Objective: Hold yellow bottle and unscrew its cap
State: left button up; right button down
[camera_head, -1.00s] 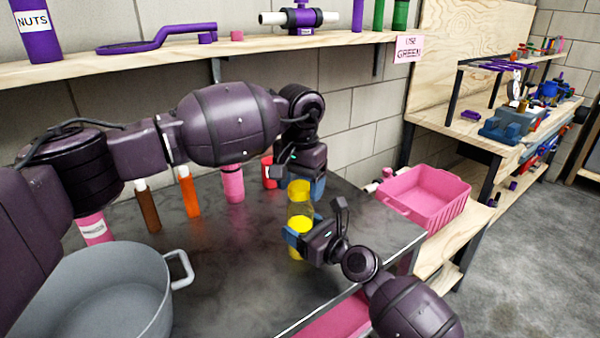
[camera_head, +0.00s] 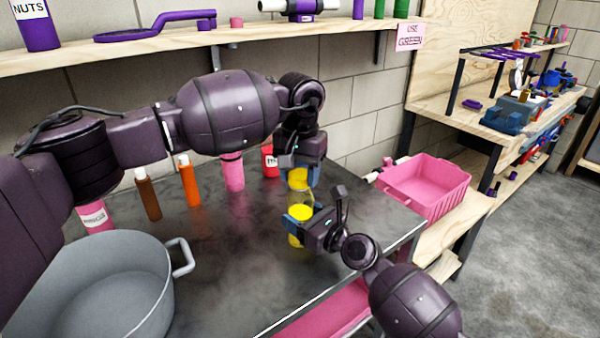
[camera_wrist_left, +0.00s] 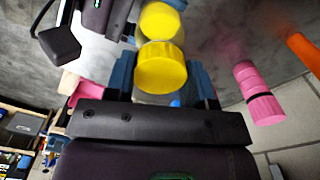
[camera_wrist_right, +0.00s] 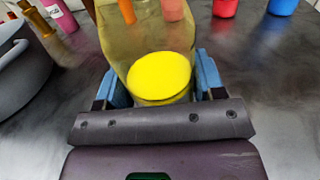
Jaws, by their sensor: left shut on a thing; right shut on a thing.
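The yellow bottle is see-through with yellow contents (camera_head: 301,213) and stands upright above the dark table. My right gripper (camera_head: 299,222) is shut on its body from the front; the right wrist view shows the clear bottle wall (camera_wrist_right: 160,38) between the blue fingers. The yellow cap (camera_head: 298,179) is at the bottle's top. My left gripper (camera_head: 299,176) comes from above and is shut on the cap, which shows between its blue fingers in the left wrist view (camera_wrist_left: 160,70). I cannot tell whether the cap has loosened; the threads are hidden.
A grey pot (camera_head: 100,290) stands at the front left. Brown (camera_head: 148,197), orange (camera_head: 189,182), pink (camera_head: 232,173) and red (camera_head: 270,163) containers stand behind on the table. A pink crate (camera_head: 425,188) is at the right. Table space left of the bottle is clear.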

pick_arm(q)
jog(key=n, duration=1.3)
jog(key=shift+r+n, duration=0.1)
jog(key=shift+n, duration=0.3)
jog(key=n, duration=3.3)
jog(key=shift+r, duration=0.1)
jog(key=n, duration=0.5)
jog(key=shift+n, duration=0.4)
